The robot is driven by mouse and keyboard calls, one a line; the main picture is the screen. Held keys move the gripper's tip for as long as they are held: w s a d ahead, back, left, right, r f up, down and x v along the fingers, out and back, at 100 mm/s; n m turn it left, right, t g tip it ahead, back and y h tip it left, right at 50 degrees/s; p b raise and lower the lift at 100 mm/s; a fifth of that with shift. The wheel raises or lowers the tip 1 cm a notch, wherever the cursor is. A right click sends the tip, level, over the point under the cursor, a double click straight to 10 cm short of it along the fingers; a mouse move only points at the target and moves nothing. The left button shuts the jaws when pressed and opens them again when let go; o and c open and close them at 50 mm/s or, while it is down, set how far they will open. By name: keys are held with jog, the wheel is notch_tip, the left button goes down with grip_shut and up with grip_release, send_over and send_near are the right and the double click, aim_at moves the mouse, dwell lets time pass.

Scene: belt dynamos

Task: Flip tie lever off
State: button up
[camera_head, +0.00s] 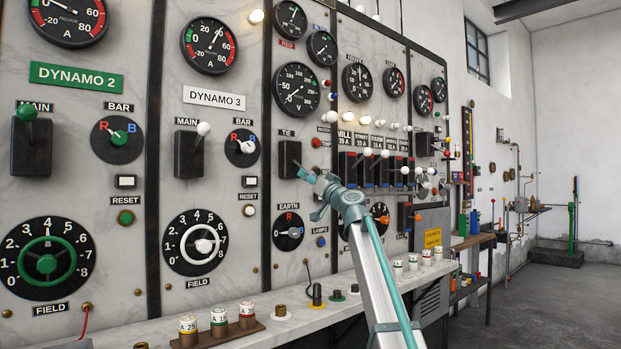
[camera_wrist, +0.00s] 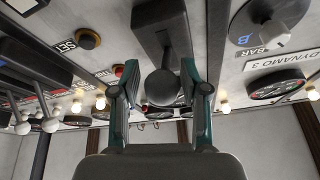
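The tie lever's black box (camera_head: 289,159) is on the marble panel under the TIE label, right of the dynamo 3 section. In the wrist view the box (camera_wrist: 158,22) is at the top centre, with the lever's dark round knob (camera_wrist: 163,88) in front of it. My gripper (camera_head: 310,180) is just right of and below the box in the head view. In the wrist view my gripper (camera_wrist: 161,92) has its two fingers on either side of the knob. A gap shows on the knob's left; its right side is close to the finger. The knob is not clear in the head view.
The EARTH rotary switch (camera_head: 288,231) sits below the tie box. A row of feeder levers (camera_head: 366,170) is close to the right. The DYNAMO 3 main switch (camera_head: 188,153) is to the left. A ledge (camera_head: 290,318) with fuses runs below the panel.

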jog(key=shift+o, duration=0.8)
jog(key=shift+s+r, duration=0.1)
jog(key=shift+r, duration=0.05)
jog(key=shift+d, duration=0.1)
jog(key=v, duration=1.2)
